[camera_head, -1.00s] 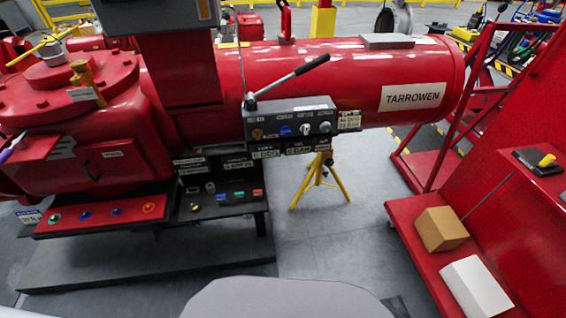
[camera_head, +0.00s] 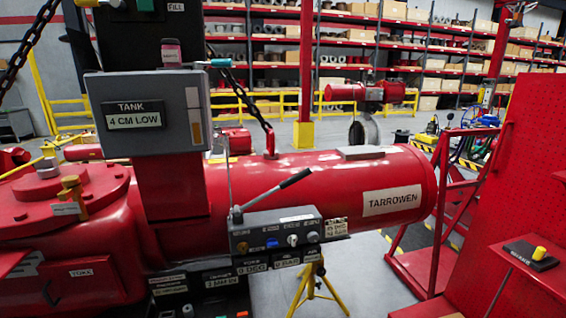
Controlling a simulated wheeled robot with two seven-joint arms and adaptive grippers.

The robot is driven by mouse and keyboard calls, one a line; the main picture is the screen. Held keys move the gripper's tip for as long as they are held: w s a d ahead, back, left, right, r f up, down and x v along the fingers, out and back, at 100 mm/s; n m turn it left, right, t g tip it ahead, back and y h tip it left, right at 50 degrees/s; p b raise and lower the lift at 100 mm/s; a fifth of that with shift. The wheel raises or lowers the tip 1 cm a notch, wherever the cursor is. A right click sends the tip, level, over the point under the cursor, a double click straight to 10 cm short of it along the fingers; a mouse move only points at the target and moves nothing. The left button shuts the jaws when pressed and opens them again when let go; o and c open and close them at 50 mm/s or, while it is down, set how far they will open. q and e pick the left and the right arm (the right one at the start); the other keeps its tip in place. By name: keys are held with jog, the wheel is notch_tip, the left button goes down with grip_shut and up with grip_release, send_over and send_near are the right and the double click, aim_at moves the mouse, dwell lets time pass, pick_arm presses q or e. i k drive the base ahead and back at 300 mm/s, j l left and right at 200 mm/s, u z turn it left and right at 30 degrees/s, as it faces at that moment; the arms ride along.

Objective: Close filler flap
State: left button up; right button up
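A grey tank box (camera_head: 150,112) stands on a red column at the left of the head view. Its front plate reads "TANK 4 CM LOW". Above it, a dark upright panel (camera_head: 140,30) is cut off by the top edge, with a small "FILL" label (camera_head: 176,7) at its right. I cannot tell for certain which part is the filler flap or how far it stands open. A pink and white item (camera_head: 171,51) and a rod with a teal end (camera_head: 216,63) are at the top of the box. Neither of my grippers is in view.
A red cylinder (camera_head: 300,180) marked "TARROWEN" runs right from the column. A grey control block (camera_head: 275,236) with a lever (camera_head: 272,194) is in front of it. Chains hang at the upper left and behind the box. A red pegboard cart (camera_head: 530,190) stands at the right.

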aim_at(80, 42)
jog(key=j, duration=0.7)
jog(key=k+j, duration=0.15)
jog(key=j, duration=1.2)
jog(key=k+j, duration=0.15)
jog(key=j, duration=0.55)
jog(key=l+u, duration=0.45)
jog(key=l, duration=0.65)
